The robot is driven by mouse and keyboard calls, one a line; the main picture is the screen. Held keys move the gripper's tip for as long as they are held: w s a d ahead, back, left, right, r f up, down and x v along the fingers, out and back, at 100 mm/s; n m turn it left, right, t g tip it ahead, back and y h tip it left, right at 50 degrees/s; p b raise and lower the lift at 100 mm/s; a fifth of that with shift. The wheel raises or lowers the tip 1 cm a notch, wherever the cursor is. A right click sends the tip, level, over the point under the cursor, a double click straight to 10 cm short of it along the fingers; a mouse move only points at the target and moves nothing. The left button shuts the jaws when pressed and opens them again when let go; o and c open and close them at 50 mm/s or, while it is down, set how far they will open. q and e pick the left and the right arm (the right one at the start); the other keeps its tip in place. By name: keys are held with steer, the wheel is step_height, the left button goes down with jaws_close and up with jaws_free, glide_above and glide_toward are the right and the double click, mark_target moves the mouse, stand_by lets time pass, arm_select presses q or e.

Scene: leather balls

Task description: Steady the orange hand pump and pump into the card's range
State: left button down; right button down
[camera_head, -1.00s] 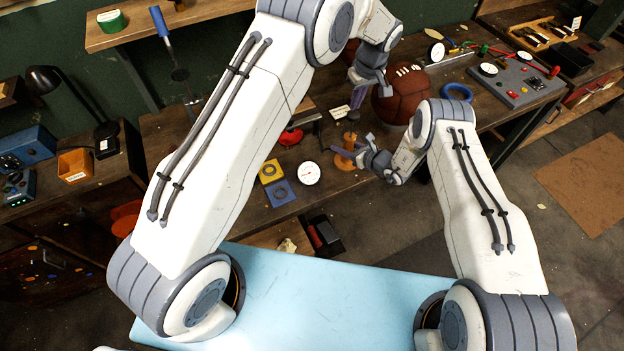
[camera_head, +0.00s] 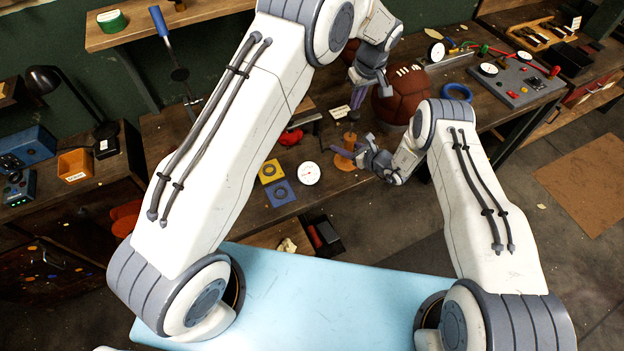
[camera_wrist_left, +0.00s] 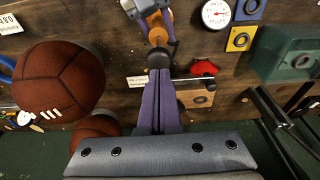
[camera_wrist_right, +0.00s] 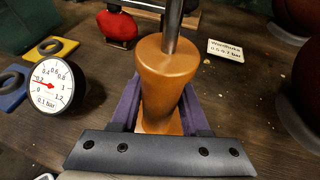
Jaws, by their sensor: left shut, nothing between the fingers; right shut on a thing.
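The orange hand pump (camera_head: 347,152) stands upright on the bench. In the right wrist view its orange body (camera_wrist_right: 166,80) sits between my right gripper's purple fingers, with a steel rod rising from its top. My right gripper (camera_head: 362,157) is shut on this body. My left gripper (camera_head: 357,99) is above the pump, shut and empty. In the left wrist view its fingertips (camera_wrist_left: 160,73) meet or nearly meet the dark handle knob (camera_wrist_left: 158,56); contact is unclear. The gauge (camera_wrist_right: 52,86) has its red needle low, left of 0.4. The card (camera_wrist_right: 232,51) reads 0.5-0.7 bar.
A brown leather ball (camera_head: 401,97) stands right of the pump, with another partly hidden behind. Yellow (camera_head: 271,171) and blue (camera_head: 279,194) plates lie left of the gauge. A red object (camera_head: 290,137) lies behind it. A blue ring (camera_head: 457,92) lies farther right.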

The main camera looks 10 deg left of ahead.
stand_by(0.5)
arm_select(q)
steer(key=shift+f, duration=1.1)
stand_by(0.6)
stand_by(0.5)
stand_by(1.5)
stand_by(0.5)
stand_by(1.5)
stand_by(0.5)
